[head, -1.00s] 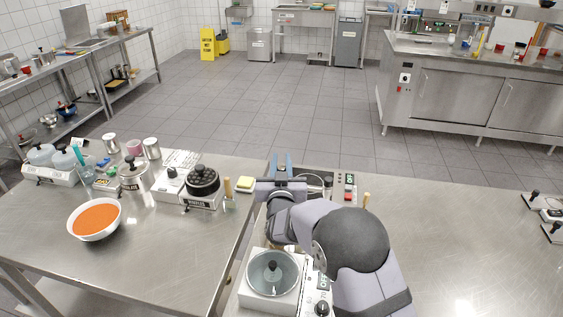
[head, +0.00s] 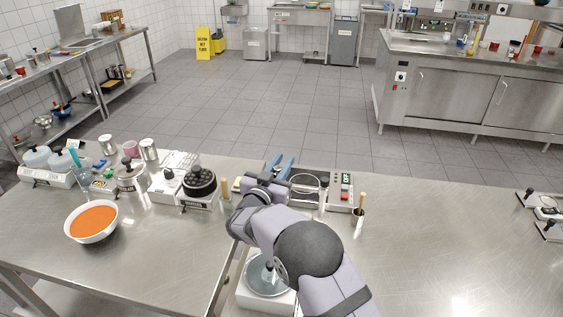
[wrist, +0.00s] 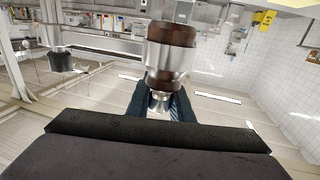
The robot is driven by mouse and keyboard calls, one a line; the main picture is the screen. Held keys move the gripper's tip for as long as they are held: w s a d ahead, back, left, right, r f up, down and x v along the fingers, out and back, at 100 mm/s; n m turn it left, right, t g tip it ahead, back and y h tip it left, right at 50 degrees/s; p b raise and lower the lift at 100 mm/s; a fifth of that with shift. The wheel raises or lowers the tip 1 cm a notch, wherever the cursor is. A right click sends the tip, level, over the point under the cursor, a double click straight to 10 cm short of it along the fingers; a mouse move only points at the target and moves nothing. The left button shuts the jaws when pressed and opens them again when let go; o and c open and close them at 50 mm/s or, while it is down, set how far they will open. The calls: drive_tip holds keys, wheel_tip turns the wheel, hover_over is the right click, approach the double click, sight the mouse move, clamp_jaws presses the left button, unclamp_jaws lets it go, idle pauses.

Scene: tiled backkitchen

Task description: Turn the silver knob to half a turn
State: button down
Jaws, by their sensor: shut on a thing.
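My gripper (head: 278,168) is at the back edge of the steel table in the head view, its two blue fingers slanting up to the right. In the wrist view my gripper (wrist: 159,103) has its dark blue fingers closed around a small silver knob (wrist: 158,97). Just beyond the fingers is a silver and brown cylindrical part (wrist: 172,52); whether the knob belongs to it I cannot tell. In the head view the knob is hidden by my gripper and arm. A device with a red and a green switch (head: 346,187) stands just right of my gripper.
A cup with a wooden-handled tool (head: 358,214) stands right of my arm. A glass-lidded pot (head: 262,277) is partly behind my arm. Left are a black-topped burner (head: 200,182) and a bowl of orange soup (head: 92,221). The right tabletop (head: 450,240) is mostly clear.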

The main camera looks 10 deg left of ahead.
sight(276, 173)
drive_tip(key=shift+r, duration=0.1)
drive_tip(key=c, duration=1.6)
unclamp_jaws()
drive_tip(key=shift+s, duration=0.1)
drive_tip(key=shift+s+a+b, duration=0.25)
drive_tip(key=shift+s+b, duration=0.15)
drive_tip(key=shift+s, duration=0.8)
drive_tip(key=shift+s+a+b, duration=0.2)
drive_tip(key=shift+s+b, duration=0.25)
drive_tip(key=shift+s, duration=0.7)
drive_tip(key=shift+s+a+b, duration=0.25)
drive_tip(key=shift+s+b, duration=0.15)
drive_tip(key=shift+s, duration=0.8)
